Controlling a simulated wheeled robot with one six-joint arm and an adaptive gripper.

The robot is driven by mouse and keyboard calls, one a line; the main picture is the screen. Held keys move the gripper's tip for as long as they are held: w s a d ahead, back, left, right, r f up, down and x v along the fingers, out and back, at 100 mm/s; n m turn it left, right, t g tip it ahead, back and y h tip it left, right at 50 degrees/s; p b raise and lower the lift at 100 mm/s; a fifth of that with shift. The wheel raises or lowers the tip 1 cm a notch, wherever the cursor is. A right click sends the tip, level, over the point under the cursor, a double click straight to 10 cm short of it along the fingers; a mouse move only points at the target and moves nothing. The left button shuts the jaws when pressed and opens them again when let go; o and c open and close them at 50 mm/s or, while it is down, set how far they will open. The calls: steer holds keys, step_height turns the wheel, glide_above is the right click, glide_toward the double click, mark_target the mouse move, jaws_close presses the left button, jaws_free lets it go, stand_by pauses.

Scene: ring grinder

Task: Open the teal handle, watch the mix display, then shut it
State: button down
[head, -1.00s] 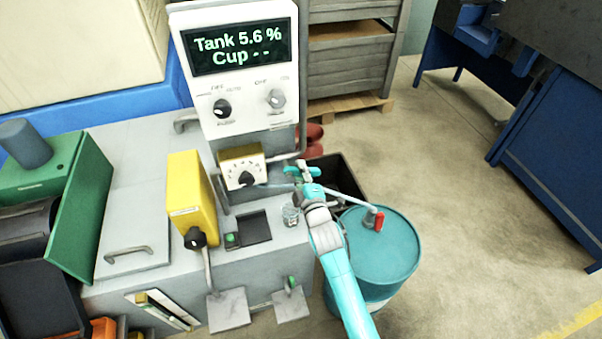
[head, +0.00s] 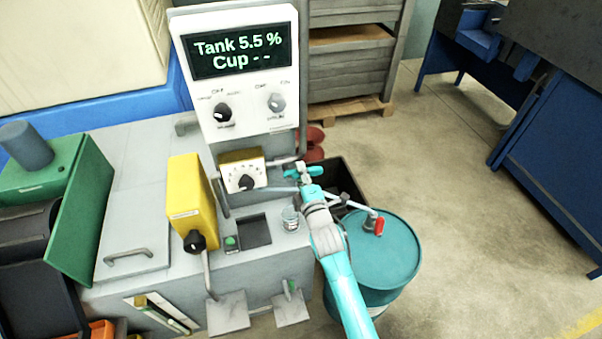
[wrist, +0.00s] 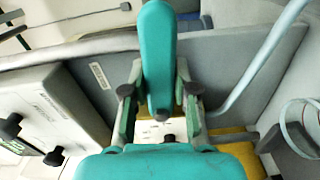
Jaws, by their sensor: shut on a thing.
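The teal handle (head: 290,172) is a small lever on a pipe beside the grey machine in the head view. In the wrist view the teal handle (wrist: 158,50) rises between the two fingers. My gripper (wrist: 160,95) is shut on it, with a finger at each side. In the head view my gripper (head: 306,176) partly covers the handle, so its exact angle is hard to tell. The mix display (head: 237,50) reads "Tank 5.5 %" and "Cup - -".
A clear cup (head: 290,219) stands on the machine just left of my arm. A teal drum (head: 385,260) with a red-handled valve (head: 379,226) is close on the right. A yellow box (head: 190,205) stands left. Open floor lies farther right.

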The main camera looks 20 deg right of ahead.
steer(key=c, duration=0.9)
jaws_free()
steer(key=shift+s, duration=0.1)
steer(key=s, duration=1.1)
steer(key=shift+s, duration=0.4)
